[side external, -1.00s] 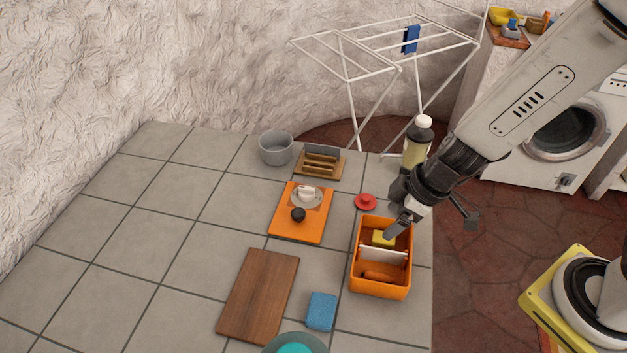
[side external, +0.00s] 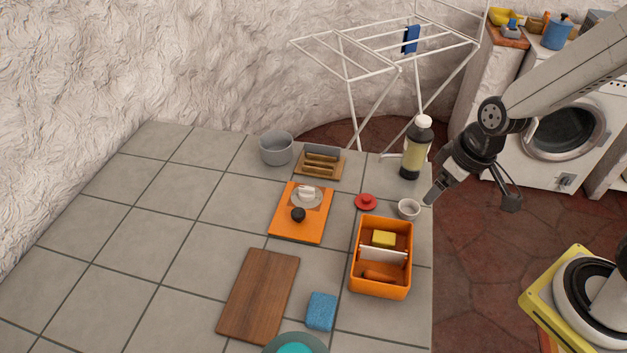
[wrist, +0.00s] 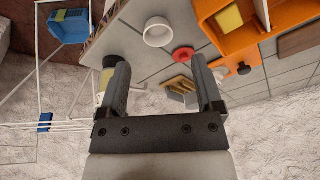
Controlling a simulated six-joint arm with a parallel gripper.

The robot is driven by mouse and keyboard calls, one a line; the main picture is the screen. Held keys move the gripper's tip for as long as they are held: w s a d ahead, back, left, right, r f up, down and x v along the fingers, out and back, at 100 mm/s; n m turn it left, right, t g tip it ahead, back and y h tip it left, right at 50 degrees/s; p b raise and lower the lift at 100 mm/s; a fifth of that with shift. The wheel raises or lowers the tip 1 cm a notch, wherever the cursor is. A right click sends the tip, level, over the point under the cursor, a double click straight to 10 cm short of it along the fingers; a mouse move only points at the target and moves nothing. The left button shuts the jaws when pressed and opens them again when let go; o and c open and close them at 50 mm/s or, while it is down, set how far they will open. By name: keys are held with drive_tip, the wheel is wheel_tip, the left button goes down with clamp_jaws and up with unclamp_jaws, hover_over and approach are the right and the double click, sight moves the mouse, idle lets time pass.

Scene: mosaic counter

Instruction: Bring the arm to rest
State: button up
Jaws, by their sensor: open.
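My gripper (side external: 470,195) hangs off the right edge of the tiled counter (side external: 190,240), to the right of the bottle and above the red floor. In the wrist view my gripper (wrist: 165,85) has its two fingers wide apart with nothing held between them. The orange bin (side external: 354,270) on the counter is below and left of my gripper and apart from it.
A bottle (side external: 414,155) with a white cap and a small white cup (side external: 408,209) stand near my gripper at the counter's edge. A red lid-like disc (side external: 366,202), an orange board (side external: 288,228) and a grey pot (side external: 276,149) lie further left. A drying rack (side external: 345,70) stands behind.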

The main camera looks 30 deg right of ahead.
drive_tip(key=shift+s+d+r+m+h, duration=0.1)
drive_tip(key=shift+d+r+m+h, duration=0.1)
drive_tip(key=shift+d+m, duration=0.25)
drive_tip(key=shift+s+d+r+m+h, duration=0.1)
drive_tip(key=shift+d+m+h, duration=0.1)
drive_tip(key=shift+d, duration=0.5)
drive_tip(key=shift+s+d+r+m+h, duration=0.1)
drive_tip(key=shift+d+r+m+h, duration=0.1)
drive_tip(key=shift+d+m, duration=0.25)
